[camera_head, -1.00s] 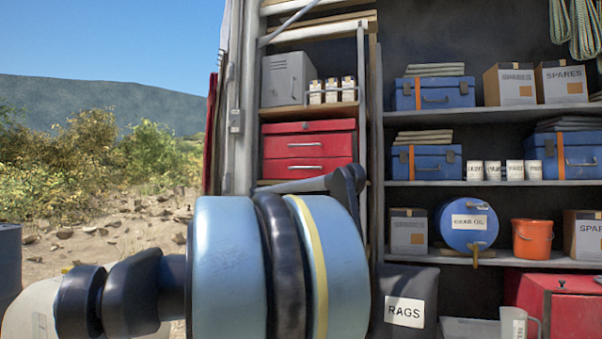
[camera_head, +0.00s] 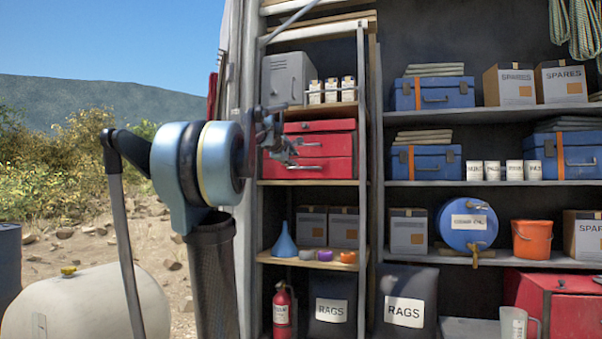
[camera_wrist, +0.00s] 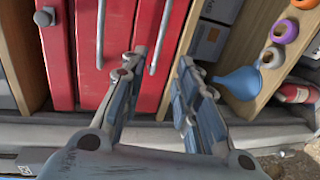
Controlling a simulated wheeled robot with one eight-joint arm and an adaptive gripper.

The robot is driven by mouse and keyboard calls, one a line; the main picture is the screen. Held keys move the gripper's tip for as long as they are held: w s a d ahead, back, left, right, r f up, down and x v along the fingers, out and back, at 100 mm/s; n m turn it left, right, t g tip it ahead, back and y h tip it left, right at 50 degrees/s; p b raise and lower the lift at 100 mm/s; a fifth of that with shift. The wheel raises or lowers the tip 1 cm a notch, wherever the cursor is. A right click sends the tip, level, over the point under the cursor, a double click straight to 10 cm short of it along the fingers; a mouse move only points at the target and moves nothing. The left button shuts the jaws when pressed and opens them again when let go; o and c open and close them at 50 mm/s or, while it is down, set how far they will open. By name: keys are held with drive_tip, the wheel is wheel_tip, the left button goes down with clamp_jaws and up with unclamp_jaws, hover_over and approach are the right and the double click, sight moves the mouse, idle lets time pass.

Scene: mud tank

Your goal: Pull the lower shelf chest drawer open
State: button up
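The red shelf chest (camera_head: 335,127) stands on a shelf in the left bay, with two drawers below its lid. Its lower drawer (camera_head: 335,168) looks closed, and part of the front is behind my gripper. In the wrist view the chest appears turned sideways. The lower drawer's bar handle (camera_wrist: 161,38) runs between the lines of my two fingers. My gripper (camera_wrist: 160,66) is open and empty, with one fingertip on each side of that handle in the picture. Whether the fingers touch it cannot be told. In the head view my gripper (camera_head: 288,143) is at the chest's left front.
A grey shelf post (camera_head: 362,150) stands right of the chest. A shelf below holds a blue funnel (camera_head: 285,243), tape rolls (camera_head: 325,255) and boxes (camera_head: 312,226). A fire extinguisher (camera_head: 282,312) stands lower. Open ground lies left of the rack.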

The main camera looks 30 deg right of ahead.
approach(312, 170)
drive_tip(key=w, duration=0.2)
drive_tip(key=w+d, duration=0.1)
drive_tip(key=w, duration=0.1)
drive_tip(key=w+d+f, duration=0.1)
drive_tip(key=w, duration=0.1)
drive_tip(key=shift+w+d+f, duration=0.15)
drive_tip(key=shift+w+d, duration=0.1)
drive_tip(key=shift+w, duration=0.15)
drive_tip(key=shift+c, duration=0.6)
clamp_jaws()
